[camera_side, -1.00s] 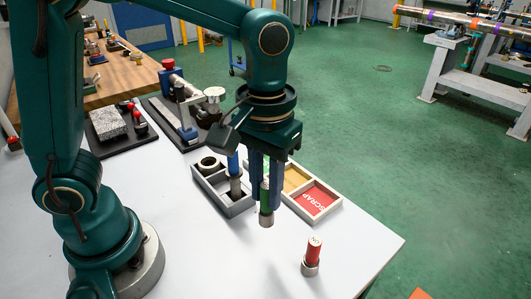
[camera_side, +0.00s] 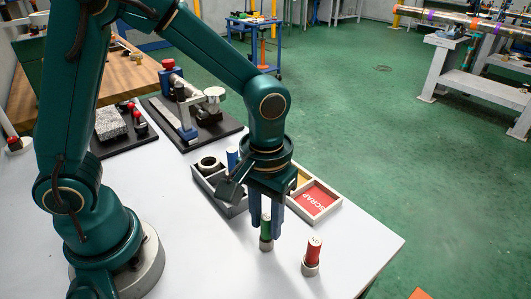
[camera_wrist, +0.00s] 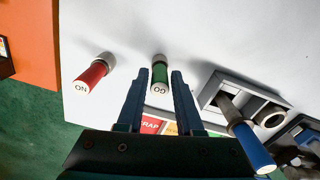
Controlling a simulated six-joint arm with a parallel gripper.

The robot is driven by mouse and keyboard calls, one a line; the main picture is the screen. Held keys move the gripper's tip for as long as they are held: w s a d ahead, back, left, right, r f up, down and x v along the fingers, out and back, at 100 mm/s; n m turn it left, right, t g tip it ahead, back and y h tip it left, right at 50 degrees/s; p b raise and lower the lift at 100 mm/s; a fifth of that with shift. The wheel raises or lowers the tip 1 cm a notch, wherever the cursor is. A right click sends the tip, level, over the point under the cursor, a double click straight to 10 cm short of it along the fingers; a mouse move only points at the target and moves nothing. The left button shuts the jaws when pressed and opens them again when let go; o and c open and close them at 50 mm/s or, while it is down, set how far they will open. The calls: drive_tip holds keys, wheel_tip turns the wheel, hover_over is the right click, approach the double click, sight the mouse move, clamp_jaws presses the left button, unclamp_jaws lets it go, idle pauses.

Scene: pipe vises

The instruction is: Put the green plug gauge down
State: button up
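The green plug gauge (camera_side: 266,229) stands upright on the white table, its steel end down. In the wrist view its green handle (camera_wrist: 160,76) shows the letters GO on top. My gripper (camera_side: 267,232) points down with one finger on each side of the handle. In the wrist view a gap shows between the handle and each finger of my gripper (camera_wrist: 159,86), so it is open around the gauge and not clamped on it.
A red plug gauge (camera_side: 314,250) stands close by on the right. Behind my gripper are a grey tray (camera_side: 235,209) holding a blue-handled gauge (camera_side: 232,158) and a ring, and a sorting box (camera_side: 338,206) with a red SCRAP compartment. The table's front is clear.

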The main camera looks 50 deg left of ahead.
drive_tip(key=shift+o, duration=0.6)
wheel_tip(320, 180, up, 12)
drive_tip(key=s+a+f+m+t, duration=0.1)
drive_tip(key=s+a+m+t, duration=0.2)
drive_tip(key=s+a+t, duration=0.2)
drive_tip(key=s+a, duration=0.1)
drive_tip(key=a, duration=0.1)
drive_tip(key=shift+s+a+t, duration=0.3)
drive_tip(key=shift+s+a, duration=0.05)
drive_tip(key=shift+a, duration=0.05)
idle(0.6)
